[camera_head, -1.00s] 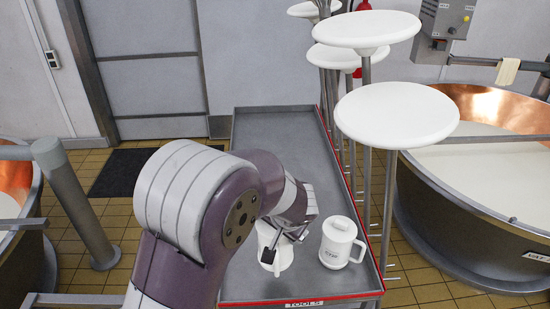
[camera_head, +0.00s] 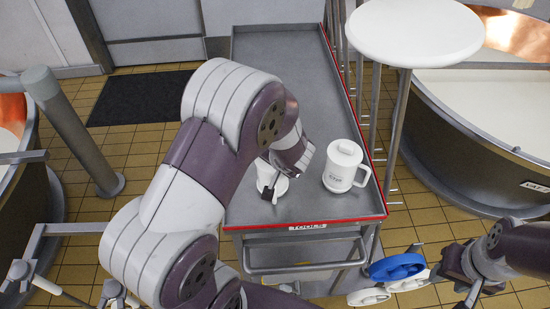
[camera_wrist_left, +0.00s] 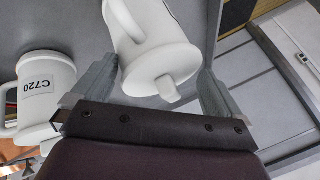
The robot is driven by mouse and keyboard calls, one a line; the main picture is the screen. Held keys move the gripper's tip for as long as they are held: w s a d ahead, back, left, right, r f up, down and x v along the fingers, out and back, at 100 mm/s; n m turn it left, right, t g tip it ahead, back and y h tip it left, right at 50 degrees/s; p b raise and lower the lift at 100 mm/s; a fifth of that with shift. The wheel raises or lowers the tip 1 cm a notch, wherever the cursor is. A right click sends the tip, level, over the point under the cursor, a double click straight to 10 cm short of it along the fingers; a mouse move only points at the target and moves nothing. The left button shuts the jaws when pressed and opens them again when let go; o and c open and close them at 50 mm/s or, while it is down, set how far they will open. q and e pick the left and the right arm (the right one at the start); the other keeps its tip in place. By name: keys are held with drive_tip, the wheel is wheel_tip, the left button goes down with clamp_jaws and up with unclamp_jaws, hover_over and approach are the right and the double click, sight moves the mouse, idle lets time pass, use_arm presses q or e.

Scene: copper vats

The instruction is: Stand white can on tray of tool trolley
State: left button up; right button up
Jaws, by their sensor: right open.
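A white can (camera_head: 268,178) is on the near end of the grey tray (camera_head: 285,105) of the tool trolley, partly hidden by my left gripper (camera_head: 272,185). In the left wrist view, its round end with a knob (camera_wrist_left: 160,75) lies between the two grey fingers of my left gripper (camera_wrist_left: 160,82). The fingers are close to its sides; I cannot tell whether they press on it. A second white can (camera_head: 345,166) with a handle stands upright to its right; its C720 label shows in the left wrist view (camera_wrist_left: 42,88). My right gripper (camera_head: 450,287) is open and empty at lower right.
A copper vat (camera_head: 490,130) stands at right. The far part of the tray is bare.

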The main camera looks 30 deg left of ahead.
use_arm(q)
drive_tip(key=v, duration=1.2)
drive_tip(key=s+d+f+g+h, duration=0.2)
drive_tip(key=s+f+g+h, duration=0.1)
drive_tip(key=s, duration=0.5)
drive_tip(key=shift+s+f+n+g+h, duration=0.35)
drive_tip(key=shift+f+h, duration=0.25)
drive_tip(key=shift+h, duration=0.4)
drive_tip(key=shift+d, duration=0.15)
